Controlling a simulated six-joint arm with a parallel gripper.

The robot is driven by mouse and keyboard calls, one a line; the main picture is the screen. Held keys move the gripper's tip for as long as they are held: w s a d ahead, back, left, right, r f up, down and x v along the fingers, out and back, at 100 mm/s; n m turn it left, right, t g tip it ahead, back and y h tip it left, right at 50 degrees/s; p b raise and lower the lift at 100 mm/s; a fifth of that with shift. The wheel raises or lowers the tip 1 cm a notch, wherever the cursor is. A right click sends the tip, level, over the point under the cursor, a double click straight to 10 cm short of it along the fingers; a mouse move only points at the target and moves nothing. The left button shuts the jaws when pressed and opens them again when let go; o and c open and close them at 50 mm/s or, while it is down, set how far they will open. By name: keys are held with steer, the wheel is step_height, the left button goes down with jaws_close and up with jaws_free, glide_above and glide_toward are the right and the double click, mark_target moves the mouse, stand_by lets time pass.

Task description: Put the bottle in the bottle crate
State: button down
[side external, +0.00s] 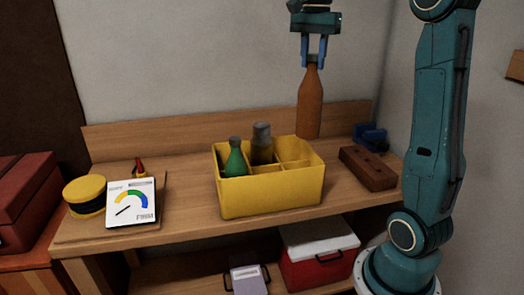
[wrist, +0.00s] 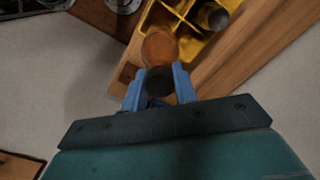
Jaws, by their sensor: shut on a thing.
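In the side external view, my gripper (side external: 313,60) is shut on the neck of a brown bottle (side external: 310,105) and holds it upright in the air. The bottle's lower end overlaps the right rear of the yellow bottle crate (side external: 270,196) in the picture. The crate stands on the wooden bench and has dividers. A green bottle (side external: 236,160) and a dark grey bottle (side external: 262,145) stand in it toward the left and back. In the wrist view, my gripper (wrist: 158,80) holds the brown bottle (wrist: 159,48), with the crate (wrist: 153,14) beyond it. The bottle's base is hidden there.
A brown block with holes (side external: 368,168) and a blue object (side external: 369,136) are right of the crate. A gauge panel (side external: 133,203) and a yellow round container (side external: 85,194) are left. A red-and-white cooler (side external: 318,252) is on the lower shelf. Compartments at the crate's right look empty.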

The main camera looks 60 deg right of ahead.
mark_target(308, 88)
steer(key=shift+w+a, duration=0.3)
steer(key=shift+a, duration=0.2)
steer(key=shift+f, duration=0.1)
step_height(308, 88, down, 20)
steer(key=shift+r, duration=0.15)
stand_by(0.8)
steer(key=c, duration=1.1)
jaws_free()
steer(key=shift+f, duration=0.2)
steer(key=shift+r, duration=0.2)
step_height(308, 88, up, 12)
